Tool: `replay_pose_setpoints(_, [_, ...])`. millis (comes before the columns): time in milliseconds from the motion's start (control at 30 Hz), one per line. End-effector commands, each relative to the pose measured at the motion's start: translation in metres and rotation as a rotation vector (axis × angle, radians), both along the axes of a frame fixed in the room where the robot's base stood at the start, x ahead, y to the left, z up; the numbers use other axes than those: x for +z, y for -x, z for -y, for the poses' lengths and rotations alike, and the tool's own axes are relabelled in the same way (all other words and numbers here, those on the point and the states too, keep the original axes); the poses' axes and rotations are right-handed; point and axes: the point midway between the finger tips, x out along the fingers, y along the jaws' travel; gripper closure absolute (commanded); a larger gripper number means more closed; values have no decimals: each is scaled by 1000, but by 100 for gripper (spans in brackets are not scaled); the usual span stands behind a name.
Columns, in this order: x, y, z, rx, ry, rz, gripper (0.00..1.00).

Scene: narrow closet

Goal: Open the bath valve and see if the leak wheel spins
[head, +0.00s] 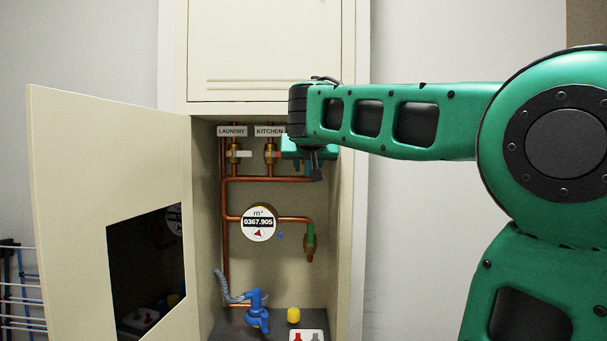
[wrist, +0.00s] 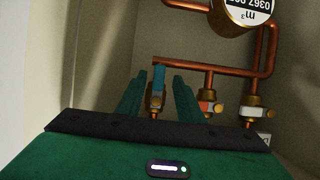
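In the wrist view, which is upside down, my gripper (wrist: 159,92) is open, one green finger on each side of a blue valve handle (wrist: 158,80). Gaps show between the fingers and the handle, which lies in line with its copper pipe. This is the valve right of the kitchen one; its label is hidden, so I cannot read whether it says bath. In the head view my gripper and forearm cover it. The round white water meter (head: 258,222) reads 0367.905 and has a red triangular leak wheel (head: 257,233). The wheel is out of frame in the wrist view.
The laundry valve (head: 238,155) and kitchen valve (head: 270,156) stand left of my gripper on copper pipes. A green-handled valve (head: 310,236) is below right. The open cabinet door (head: 105,150) stands at left. A blue fitting (head: 256,310) and yellow cap (head: 293,315) are on the cabinet floor.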

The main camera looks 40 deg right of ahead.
Motion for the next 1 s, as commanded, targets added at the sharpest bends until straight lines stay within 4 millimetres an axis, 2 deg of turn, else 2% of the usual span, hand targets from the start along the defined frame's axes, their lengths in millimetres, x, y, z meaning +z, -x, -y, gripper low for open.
replay_pose_setpoints(200, [15,30,-23,1,-2,0,66])
replay_pose_setpoints(400, [23,46,-35,0,-2,-2,66])
replay_pose_setpoints(1000, [24,49,-38,0,-1,-3,66])
